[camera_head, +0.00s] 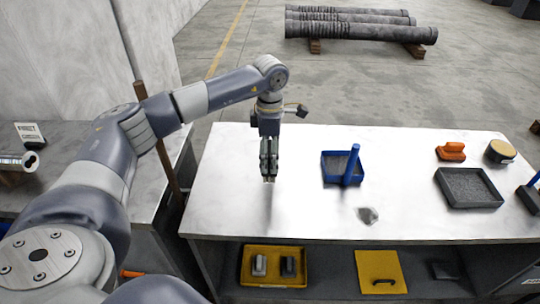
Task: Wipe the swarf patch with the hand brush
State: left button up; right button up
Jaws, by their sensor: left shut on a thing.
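The swarf patch looks to be the small grey patch (367,215) on the bare metal tabletop, near its front edge. My left gripper (268,178) points straight down over the left part of the table, to the left of the patch and apart from it. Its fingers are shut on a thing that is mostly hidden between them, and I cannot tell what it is. I cannot make out the hand brush for certain; a dark block with a blue handle (529,196) stands at the right edge of the picture. My right gripper is not in view.
A blue tray with an upright blue handle (353,165) stands mid-table. A dark tray of grey material (468,204), an orange tool (450,152) and a round tan-topped thing (500,151) stand right. The shelf below holds a yellow tray (274,284). The tabletop's left part is clear.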

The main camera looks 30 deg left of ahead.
pick_arm(q)
jog(key=shift+r, duration=0.6)
jog(key=shift+r+p, duration=1.2)
jog(key=shift+r, duration=0.3)
